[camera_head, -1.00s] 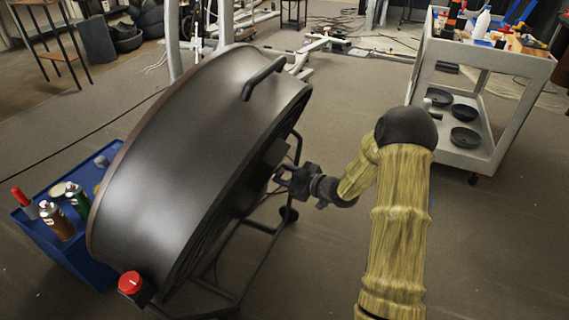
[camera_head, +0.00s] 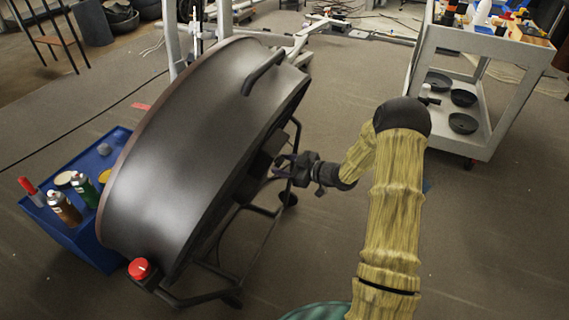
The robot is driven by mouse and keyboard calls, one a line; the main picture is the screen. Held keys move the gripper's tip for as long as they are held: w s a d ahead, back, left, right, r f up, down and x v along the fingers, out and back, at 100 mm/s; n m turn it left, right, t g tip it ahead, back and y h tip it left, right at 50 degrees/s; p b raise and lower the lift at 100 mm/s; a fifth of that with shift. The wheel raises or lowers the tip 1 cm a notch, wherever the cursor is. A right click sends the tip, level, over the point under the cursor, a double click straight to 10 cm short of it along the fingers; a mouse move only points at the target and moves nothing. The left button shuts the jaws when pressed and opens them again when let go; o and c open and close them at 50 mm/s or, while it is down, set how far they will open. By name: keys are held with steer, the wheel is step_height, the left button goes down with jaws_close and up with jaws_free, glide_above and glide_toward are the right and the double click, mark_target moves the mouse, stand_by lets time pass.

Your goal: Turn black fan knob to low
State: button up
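A large black drum fan (camera_head: 190,150) stands on a tubular frame, seen from the side. A dark box-shaped housing (camera_head: 262,163) sits on the fan's right-hand face. The black fan knob cannot be made out; it may be hidden or too dark against the housing. My gripper (camera_head: 280,166) is just right of the housing, with its fingers pointing left at it. The two fingers look apart, with a small gap between them. I see nothing held in them, and contact with the housing cannot be told.
A blue cart (camera_head: 85,235) with spray cans is at the left. A grey shelf cart (camera_head: 487,42) with tools and black pans stands at the back right. The floor between that cart and the fan is clear.

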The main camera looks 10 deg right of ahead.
steer(key=shift+o, duration=0.7)
steer(key=shift+r, duration=0.1)
steer(key=p+v, duration=0.3)
steer(key=v, duration=1.4)
steer(key=shift+s, duration=0.15)
steer(key=shift+d, duration=0.1)
